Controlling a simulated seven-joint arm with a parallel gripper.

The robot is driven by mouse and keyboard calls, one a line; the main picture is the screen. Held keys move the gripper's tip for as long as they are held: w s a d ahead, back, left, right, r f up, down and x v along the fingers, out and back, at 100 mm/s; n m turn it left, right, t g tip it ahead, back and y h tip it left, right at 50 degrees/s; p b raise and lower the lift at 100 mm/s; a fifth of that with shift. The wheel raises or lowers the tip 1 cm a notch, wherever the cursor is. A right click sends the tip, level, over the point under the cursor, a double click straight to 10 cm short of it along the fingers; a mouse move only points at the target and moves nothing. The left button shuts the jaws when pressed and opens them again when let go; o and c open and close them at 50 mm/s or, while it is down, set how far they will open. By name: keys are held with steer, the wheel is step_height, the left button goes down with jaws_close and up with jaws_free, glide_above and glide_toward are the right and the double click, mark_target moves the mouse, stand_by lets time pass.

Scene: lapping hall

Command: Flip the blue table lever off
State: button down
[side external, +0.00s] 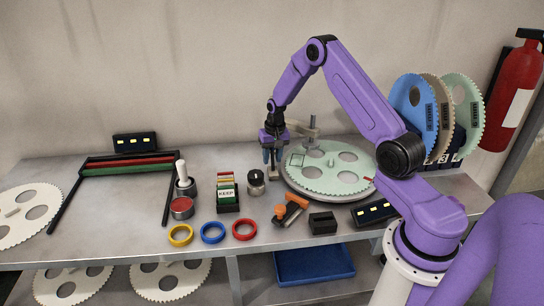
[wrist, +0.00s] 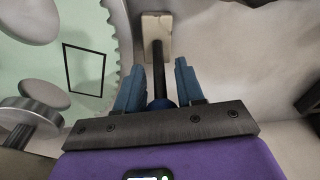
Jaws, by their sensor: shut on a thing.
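The blue table lever (wrist: 162,103) shows in the wrist view as a dark stem with a blue knob, rising from a small pale base plate (wrist: 150,23). My gripper (wrist: 159,70) has its blue fingers on either side of the stem and knob and is shut on the lever. In the side view my gripper (side external: 270,156) points down just left of the large round plate, above the lever's base plate (side external: 279,185). The fingers hide most of the lever there. I cannot tell the lever's exact tilt.
A toothed pale green disc (side external: 325,180) on a round plate stands close right of the gripper, with a grey post and arm (side external: 312,130) behind. An orange-handled tool (side external: 290,210) and a black block (side external: 323,222) lie in front.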

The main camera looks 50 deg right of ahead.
steer(key=shift+s+a+r+t+h, duration=0.15)
steer(key=shift+s+a+t+h, duration=0.05)
steer(key=shift+t+h, duration=0.25)
steer(key=shift+s+a+t+h, duration=0.1)
steer(key=shift+t+h, duration=0.15)
steer(key=shift+a, duration=0.15)
steer(key=c, duration=0.9)
jaws_free()
steer(key=shift+o, duration=0.2)
steer(key=shift+r, duration=0.1)
steer(key=v, duration=1.7)
steer(key=shift+s+r, duration=0.15)
steer(key=shift+c, duration=0.3)
